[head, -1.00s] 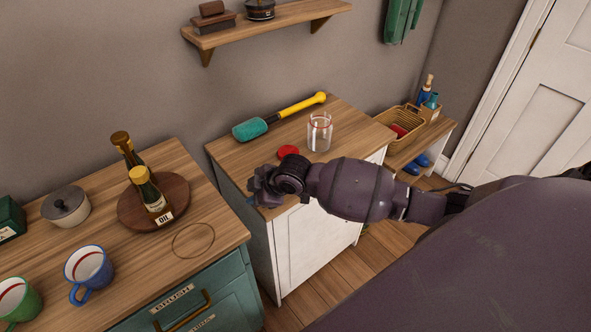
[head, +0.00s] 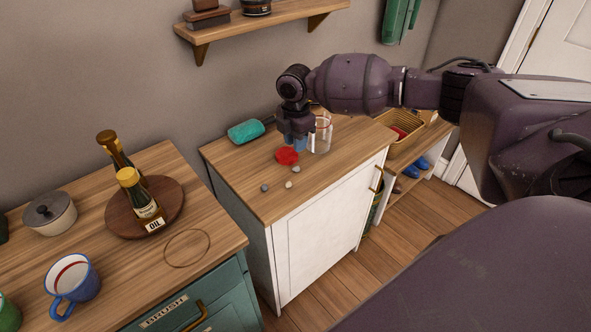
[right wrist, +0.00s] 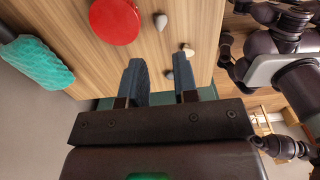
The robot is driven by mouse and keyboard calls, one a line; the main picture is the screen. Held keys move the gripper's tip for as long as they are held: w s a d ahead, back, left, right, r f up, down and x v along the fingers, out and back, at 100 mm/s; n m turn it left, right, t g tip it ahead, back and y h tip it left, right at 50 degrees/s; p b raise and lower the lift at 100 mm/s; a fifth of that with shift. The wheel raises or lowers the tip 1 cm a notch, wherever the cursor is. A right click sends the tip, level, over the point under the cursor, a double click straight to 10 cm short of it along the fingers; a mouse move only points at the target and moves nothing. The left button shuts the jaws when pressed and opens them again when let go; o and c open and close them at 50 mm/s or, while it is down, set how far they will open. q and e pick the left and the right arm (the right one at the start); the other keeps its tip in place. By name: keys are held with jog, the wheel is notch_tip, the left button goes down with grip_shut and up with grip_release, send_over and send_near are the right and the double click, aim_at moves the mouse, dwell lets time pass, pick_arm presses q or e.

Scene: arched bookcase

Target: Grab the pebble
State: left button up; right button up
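Three small pebbles lie on the wooden top of the white cabinet: a dark grey pebble (head: 264,188), a beige pebble (head: 289,184) and a grey pebble (head: 296,169). Pebbles also show beyond the fingers in the right wrist view, a grey one (right wrist: 161,20) and a beige one (right wrist: 187,50) among them. My right gripper (head: 299,146) hangs over the cabinet top, behind the pebbles and beside the jar. In the right wrist view its two blue-grey fingers (right wrist: 158,68) are apart, with no pebble clearly held. My left gripper is not seen.
A red lid (head: 287,156) lies close to the pebbles. A glass jar (head: 323,136) stands right beside my right gripper. A teal brush head (head: 245,131) lies behind left. The cabinet top's front left (head: 250,206) is clear.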

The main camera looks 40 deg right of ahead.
aim_at(295, 168)
notch_tip(295, 168, down, 9)
jog(key=shift+a+r+b, duration=0.1)
jog(key=shift+a+b, duration=0.05)
jog(key=shift+b, duration=0.4)
jog(key=shift+s, duration=0.1)
grip_shut()
